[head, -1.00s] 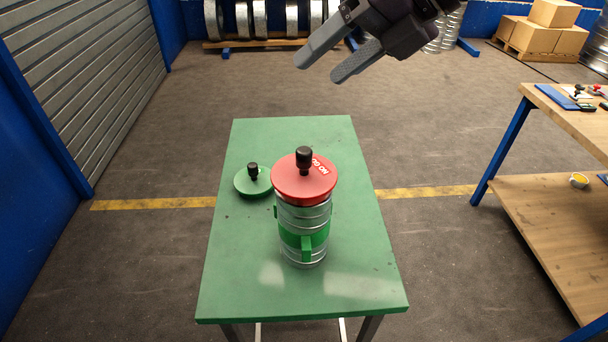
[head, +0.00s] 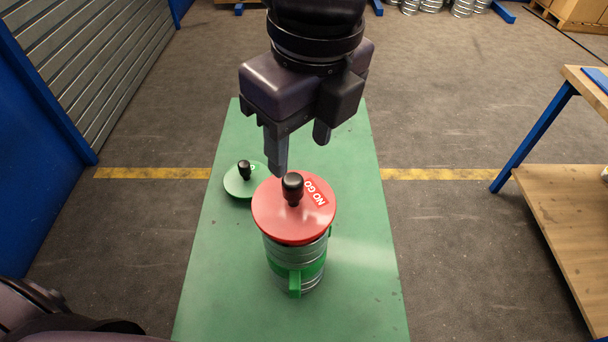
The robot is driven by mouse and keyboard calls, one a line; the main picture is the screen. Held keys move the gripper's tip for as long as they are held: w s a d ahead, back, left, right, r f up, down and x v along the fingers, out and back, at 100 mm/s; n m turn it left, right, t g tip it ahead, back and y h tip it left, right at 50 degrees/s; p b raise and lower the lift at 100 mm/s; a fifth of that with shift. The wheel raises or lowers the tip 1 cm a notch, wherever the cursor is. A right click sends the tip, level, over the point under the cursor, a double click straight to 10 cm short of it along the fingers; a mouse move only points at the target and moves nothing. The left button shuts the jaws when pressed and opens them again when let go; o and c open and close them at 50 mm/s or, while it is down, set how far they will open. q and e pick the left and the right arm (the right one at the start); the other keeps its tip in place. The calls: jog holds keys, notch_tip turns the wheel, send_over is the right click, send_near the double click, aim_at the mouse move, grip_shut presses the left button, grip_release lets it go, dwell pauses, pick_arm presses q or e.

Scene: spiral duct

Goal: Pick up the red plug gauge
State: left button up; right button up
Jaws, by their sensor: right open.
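The red plug gauge (head: 277,217) is a flat disc marked "NO GO" with a black knob (head: 292,187). It lies on top of the upright metal spiral duct (head: 310,268), which has a green band around it. My right gripper (head: 300,157) points down just behind and above the knob, fingers apart and empty. Its left finger appears close to the knob; I cannot tell whether they touch. A green plug gauge (head: 240,183) with a black knob lies to the left on the green table. My left gripper is out of view; part of my left arm shows at bottom left.
The green table (head: 358,300) is bare to the right and in front of the duct. A wooden workbench (head: 560,200) with blue legs stands at the right. A blue wall and grey shutter are at the left.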

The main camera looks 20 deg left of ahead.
aim_at(292, 178)
jog(key=shift+s+f, duration=0.15)
jog(key=shift+f, duration=0.25)
jog(key=shift+s+a+f, duration=0.15)
jog(key=shift+s+f, duration=0.25)
jog(key=shift+f, duration=0.4)
jog(key=shift+w+a+f+p, duration=0.15)
jog(key=shift+f+p, duration=0.2)
jog(key=shift+f, duration=0.2)
jog(key=shift+w+a+f+p, duration=0.1)
jog(key=shift+f+p, duration=0.2)
jog(key=shift+f, duration=0.2)
jog(key=shift+w+a+f, duration=0.1)
jog(key=shift+w+f, duration=0.05)
jog(key=shift+f, duration=0.45)
jog(key=shift+w+a+f, duration=0.1)
jog(key=shift+w+f, duration=0.05)
jog(key=shift+f, duration=0.6)
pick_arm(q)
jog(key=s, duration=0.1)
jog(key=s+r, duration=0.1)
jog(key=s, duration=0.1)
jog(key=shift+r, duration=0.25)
pick_arm(e)
grip_shut()
